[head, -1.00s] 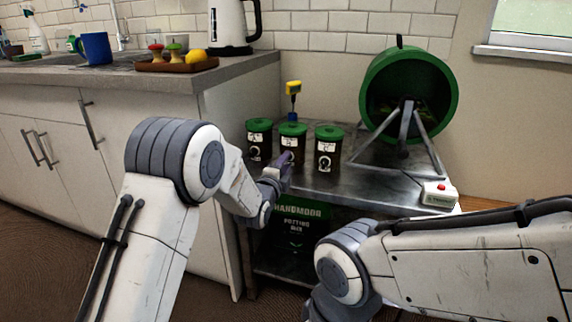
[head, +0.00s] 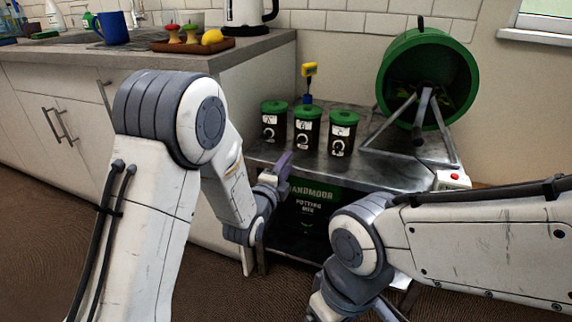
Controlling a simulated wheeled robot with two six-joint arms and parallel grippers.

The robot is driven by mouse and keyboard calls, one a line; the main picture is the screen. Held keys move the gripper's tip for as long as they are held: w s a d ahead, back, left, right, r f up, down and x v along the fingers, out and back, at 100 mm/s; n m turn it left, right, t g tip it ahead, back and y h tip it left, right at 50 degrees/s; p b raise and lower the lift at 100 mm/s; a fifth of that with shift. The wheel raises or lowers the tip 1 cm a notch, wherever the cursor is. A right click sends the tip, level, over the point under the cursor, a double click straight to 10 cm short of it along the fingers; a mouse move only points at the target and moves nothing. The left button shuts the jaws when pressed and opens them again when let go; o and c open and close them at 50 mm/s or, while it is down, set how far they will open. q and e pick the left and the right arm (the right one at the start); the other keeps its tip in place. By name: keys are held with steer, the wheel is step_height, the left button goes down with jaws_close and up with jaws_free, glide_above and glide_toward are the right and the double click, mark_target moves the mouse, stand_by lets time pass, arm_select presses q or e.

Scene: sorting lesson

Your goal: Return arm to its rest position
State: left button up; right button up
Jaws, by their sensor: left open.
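My left arm (head: 165,130) comes in from the left, bent at the elbow, with its forearm reaching down to the front edge of the metal table. My left gripper (head: 284,163) is open, apart from the canisters and in front of them, with nothing seen in it. My right arm (head: 470,250) comes in from the right and bends down at the bottom. Its gripper (head: 388,312) shows only in part at the bottom edge, and its jaws cannot be made out.
Three dark canisters with green lids (head: 306,128) stand on the metal table (head: 385,180). A yellow-topped probe (head: 309,72) stands behind them. A green drum (head: 428,75) on a stand and a red-button box (head: 453,180) are to the right. A green potting-mix bag (head: 312,205) sits below.

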arm_select(q)
steer(key=s+d+f+n+g+y+p, duration=0.1)
steer(key=s+d+n+g, duration=0.1)
steer(key=s+n+g, duration=0.45)
steer(key=s+d+f+n+g, duration=0.1)
steer(key=s+d+g, duration=0.2)
steer(key=s, duration=0.6)
steer(key=s+a+n+g+y+p, duration=0.1)
steer(key=s+a+n+g+y, duration=0.2)
steer(key=s, duration=0.8)
steer(key=s+a+n+g, duration=0.3)
steer(key=s+n+g, duration=0.15)
steer(key=s, duration=0.65)
step_height(320, 180, up, 39)
steer(key=p, duration=3.8)
steer(key=shift+s+a+f+y, duration=0.2)
steer(key=shift+s+y, duration=0.1)
steer(key=shift+s, duration=0.15)
